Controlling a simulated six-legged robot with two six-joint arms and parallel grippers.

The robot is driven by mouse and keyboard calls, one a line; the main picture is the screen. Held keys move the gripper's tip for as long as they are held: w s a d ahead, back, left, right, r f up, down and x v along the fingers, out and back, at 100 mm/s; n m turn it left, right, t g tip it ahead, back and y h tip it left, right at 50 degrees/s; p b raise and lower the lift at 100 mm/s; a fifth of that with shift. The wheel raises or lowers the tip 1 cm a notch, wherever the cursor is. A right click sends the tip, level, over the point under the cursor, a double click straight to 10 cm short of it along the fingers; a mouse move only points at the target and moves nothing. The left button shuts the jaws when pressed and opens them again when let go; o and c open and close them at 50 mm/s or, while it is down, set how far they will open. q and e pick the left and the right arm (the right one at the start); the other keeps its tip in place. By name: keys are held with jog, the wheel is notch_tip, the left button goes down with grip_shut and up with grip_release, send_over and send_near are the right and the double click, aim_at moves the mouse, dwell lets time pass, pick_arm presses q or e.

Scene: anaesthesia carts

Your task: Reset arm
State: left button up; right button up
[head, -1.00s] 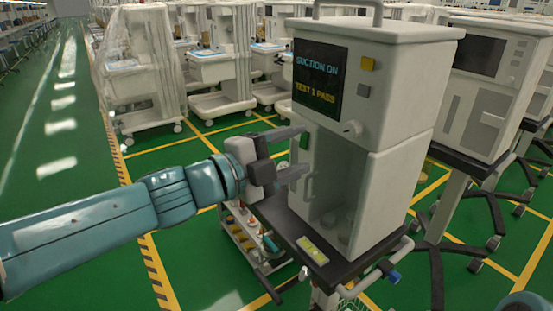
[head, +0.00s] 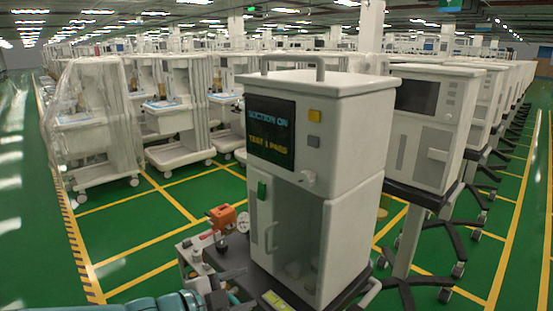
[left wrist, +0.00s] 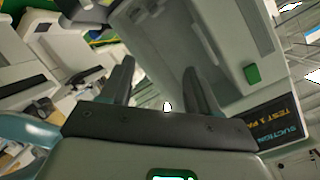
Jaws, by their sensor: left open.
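My left gripper (left wrist: 158,75) is open in the left wrist view, with two dark fingers apart and nothing held between them. A white suction machine (head: 340,115) stands upright on a cart, right of the left arm. Its screen (head: 271,134) reads "SUCTION ON" and "TEST 1 PASS". A green switch (head: 262,190) is on its front; it also shows in the left wrist view (left wrist: 252,75). My right gripper is not in view.
An orange device (head: 222,217) with a round gauge (head: 243,221) sits left of the machine, close to the left arm. Another white machine (head: 428,125) stands on the right. A plastic-wrapped cart (head: 92,125) stands at left.

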pick_arm(q)
jog(key=s+f+n+g+y, duration=0.15)
jog(key=s+f+n, duration=0.25)
jog(key=f, duration=0.5)
jog(key=s+a+f+n+g+y, duration=0.1)
jog(key=s+f+n+g, duration=0.2)
jog(key=f, duration=0.6)
jog(key=s+f+n+y, duration=0.1)
jog(key=s+f+n, duration=0.35)
jog(key=f, duration=0.45)
jog(key=s+a+f+n+g+y, duration=0.1)
jog(key=s+f+n+g, duration=0.1)
jog(key=s+f+n, duration=0.2)
jog(key=s+a+f+n+g+y, duration=0.1)
jog(key=s+f+n+g, duration=0.2)
jog(key=s, duration=0.8)
jog(key=shift+s+f+n, duration=0.25)
jog(key=shift+f+n, duration=0.4)
jog(key=shift+n, duration=0.4)
